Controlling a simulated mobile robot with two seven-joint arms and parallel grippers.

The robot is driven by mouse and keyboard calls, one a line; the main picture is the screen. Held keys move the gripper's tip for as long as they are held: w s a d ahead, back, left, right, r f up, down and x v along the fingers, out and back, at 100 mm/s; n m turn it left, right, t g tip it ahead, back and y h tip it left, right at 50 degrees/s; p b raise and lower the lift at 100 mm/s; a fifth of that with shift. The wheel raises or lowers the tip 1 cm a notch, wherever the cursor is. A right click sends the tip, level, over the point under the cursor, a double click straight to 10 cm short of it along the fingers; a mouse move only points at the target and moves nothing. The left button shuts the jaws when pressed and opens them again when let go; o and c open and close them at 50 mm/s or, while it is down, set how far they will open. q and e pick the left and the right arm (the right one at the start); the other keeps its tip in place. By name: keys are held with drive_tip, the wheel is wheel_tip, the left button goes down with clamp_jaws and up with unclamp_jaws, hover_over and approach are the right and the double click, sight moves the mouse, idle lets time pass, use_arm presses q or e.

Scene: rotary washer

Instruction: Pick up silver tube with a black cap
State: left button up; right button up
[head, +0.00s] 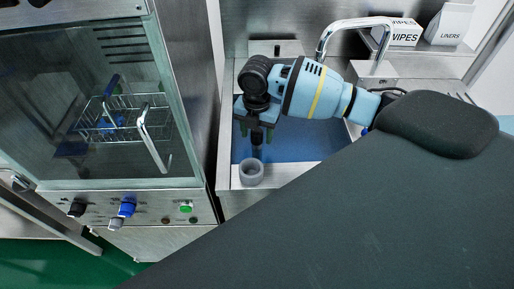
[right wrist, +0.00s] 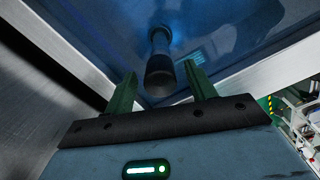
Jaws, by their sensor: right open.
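My right gripper (head: 257,134) points down over the front part of the blue basin, with its two greenish fingers apart. In the right wrist view the open fingers (right wrist: 163,82) frame a narrow tube (right wrist: 160,48) with a dark, cap-like end (right wrist: 160,82) towards me. The tube looks dark and bluish there, and no finger visibly touches it. In the head view a small dark piece (head: 257,153) shows just below the fingers; I cannot tell whether it is the tube's cap. My left gripper is out of view.
The blue basin (head: 300,146) has a faucet (head: 322,42) behind. A washer with a glass door (head: 100,160) stands left. My own dark arm covers the lower right.

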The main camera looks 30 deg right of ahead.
sight(257, 153)
drive_tip(key=shift+f, duration=1.85)
clamp_jaws()
